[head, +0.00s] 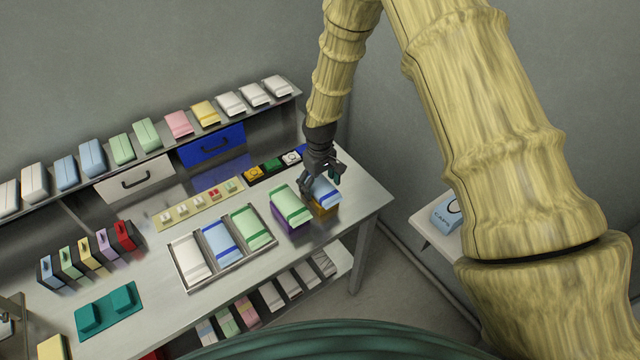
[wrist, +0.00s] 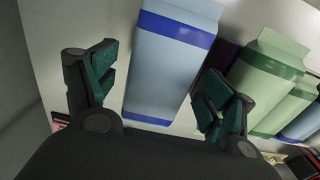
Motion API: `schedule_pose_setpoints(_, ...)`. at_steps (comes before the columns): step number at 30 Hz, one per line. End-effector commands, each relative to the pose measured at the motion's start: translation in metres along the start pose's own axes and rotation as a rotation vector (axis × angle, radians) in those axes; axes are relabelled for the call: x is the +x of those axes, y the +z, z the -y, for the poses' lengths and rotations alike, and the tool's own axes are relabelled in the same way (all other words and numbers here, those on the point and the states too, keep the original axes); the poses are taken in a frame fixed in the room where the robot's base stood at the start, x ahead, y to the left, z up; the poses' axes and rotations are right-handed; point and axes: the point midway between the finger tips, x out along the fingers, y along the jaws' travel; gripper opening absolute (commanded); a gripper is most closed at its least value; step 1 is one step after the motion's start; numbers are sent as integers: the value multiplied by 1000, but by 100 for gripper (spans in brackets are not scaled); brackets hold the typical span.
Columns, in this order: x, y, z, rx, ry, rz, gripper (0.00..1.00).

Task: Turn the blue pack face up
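A light blue pack (head: 326,192) with a dark blue band rests on an orange-brown block (head: 322,212) at the right end of the table. My gripper (head: 322,176) is over this pack. In the wrist view the blue pack (wrist: 168,65) lies between the two fingers of my gripper (wrist: 158,82), which are spread open, one on each side. A narrow gap shows at the left finger; whether the right finger touches the pack I cannot tell. Another light blue pack (head: 221,243) lies in the middle of a three-slot tray (head: 190,282). Which side counts as the face is unclear.
A green pack (head: 289,203) on a purple block (head: 285,222) stands close left of the blue pack. The tray also holds a white pack (head: 188,258) and a green pack (head: 252,228). Small coloured items (head: 272,165) sit behind. The table's right edge is near.

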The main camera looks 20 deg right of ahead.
Motion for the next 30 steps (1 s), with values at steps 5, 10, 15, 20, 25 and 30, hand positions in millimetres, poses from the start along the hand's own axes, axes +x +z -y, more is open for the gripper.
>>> schedule_pose_setpoints(5,0,0,0,0,0,0,84)
schedule_pose_setpoints(10,-7,0,0,0,0,-1,84)
schedule_pose_setpoints(15,-30,-1,0,0,0,-2,84)
schedule_pose_setpoints(20,-57,-1,0,0,0,-2,84)
schedule_pose_setpoints(25,-84,-1,-1,1,0,-2,84)
schedule_pose_setpoints(30,-106,0,-1,1,0,-1,84)
